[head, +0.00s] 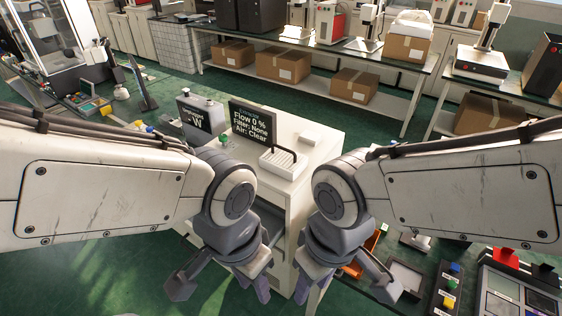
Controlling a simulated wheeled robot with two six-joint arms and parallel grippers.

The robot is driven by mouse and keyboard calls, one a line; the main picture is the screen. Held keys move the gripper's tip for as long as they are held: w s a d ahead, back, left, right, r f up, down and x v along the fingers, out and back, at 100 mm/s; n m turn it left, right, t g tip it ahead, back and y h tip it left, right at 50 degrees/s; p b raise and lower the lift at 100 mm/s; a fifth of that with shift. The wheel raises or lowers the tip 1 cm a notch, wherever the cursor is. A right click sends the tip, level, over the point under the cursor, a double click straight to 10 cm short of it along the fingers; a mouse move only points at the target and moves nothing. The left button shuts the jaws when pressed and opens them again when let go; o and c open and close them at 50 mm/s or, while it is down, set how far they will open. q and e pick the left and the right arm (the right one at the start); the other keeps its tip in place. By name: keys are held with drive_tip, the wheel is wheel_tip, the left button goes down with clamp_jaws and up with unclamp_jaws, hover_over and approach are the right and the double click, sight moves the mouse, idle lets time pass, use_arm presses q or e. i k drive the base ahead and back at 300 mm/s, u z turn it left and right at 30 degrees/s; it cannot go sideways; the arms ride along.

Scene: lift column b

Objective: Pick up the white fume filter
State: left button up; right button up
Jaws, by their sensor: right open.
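A white block with a row of slots (283,161), which looks like the white fume filter, lies on the white cabinet top (325,150), in front of a dark display (252,128). The display reads "Flow 0 %, Filter: None, Air: Clear". My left gripper (254,284) hangs below and left of the block, in front of the cabinet; whether its fingers are apart is unclear. My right gripper (310,293) is open, pointing down near the cabinet's lower front. Neither gripper touches the block.
A second dark display (197,118) stands left of the first, and a small pale block (307,139) lies behind the slotted one. At lower right is a bench with a tray (405,278) and colored parts (450,285).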

sight(283, 163)
drive_tip(key=z, duration=0.1)
drive_tip(key=k, duration=0.35)
drive_tip(key=u, duration=0.8)
drive_tip(key=i, duration=1.15)
drive_tip(key=z, duration=0.2)
